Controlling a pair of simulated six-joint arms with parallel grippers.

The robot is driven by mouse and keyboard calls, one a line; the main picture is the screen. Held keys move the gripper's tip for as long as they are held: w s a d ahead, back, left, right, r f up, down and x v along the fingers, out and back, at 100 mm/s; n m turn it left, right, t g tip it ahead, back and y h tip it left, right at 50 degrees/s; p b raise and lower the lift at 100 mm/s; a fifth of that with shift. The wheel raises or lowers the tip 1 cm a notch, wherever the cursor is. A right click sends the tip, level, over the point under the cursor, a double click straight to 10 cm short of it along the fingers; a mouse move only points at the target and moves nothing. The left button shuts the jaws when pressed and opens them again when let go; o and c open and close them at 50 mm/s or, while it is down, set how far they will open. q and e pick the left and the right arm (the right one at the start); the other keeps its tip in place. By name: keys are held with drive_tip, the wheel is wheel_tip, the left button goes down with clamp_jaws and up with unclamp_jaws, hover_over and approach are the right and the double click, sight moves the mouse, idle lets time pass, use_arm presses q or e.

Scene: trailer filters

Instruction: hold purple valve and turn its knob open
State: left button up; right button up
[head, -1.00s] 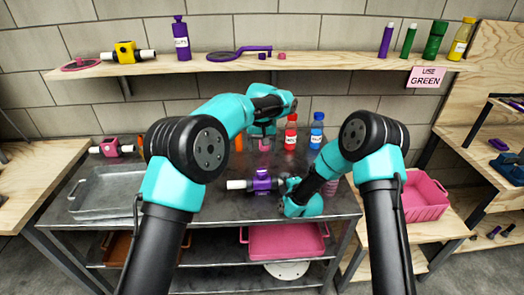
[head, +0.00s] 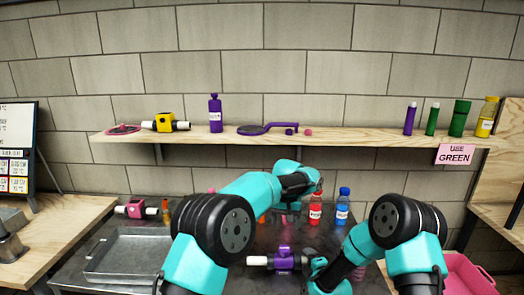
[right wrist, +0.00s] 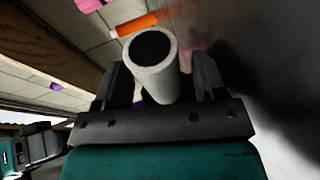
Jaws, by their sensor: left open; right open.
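The purple valve (head: 284,262) lies on the dark metal table, with a white pipe end (head: 257,260) pointing left and its purple knob (head: 284,249) on top. My right gripper (head: 308,264) is low at the valve's right end. In the right wrist view, a whitish pipe end (right wrist: 154,78) with a dark opening stands between the open fingers of this gripper (right wrist: 162,72). Whether the fingers touch it I cannot tell. My left gripper (head: 287,214) is open, behind and above the valve, partly hidden by its own arm.
A red bottle (head: 315,210) and a blue bottle (head: 342,208) stand behind the valve. A metal tray (head: 128,250) and a pink valve (head: 135,209) are at left. A wooden shelf (head: 330,142) holds a yellow valve (head: 165,122) and bottles. A pink bin (head: 468,275) is at right.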

drive_tip(key=v, duration=1.1)
drive_tip(key=shift+s+r, duration=0.1)
drive_tip(key=shift+s, duration=0.15)
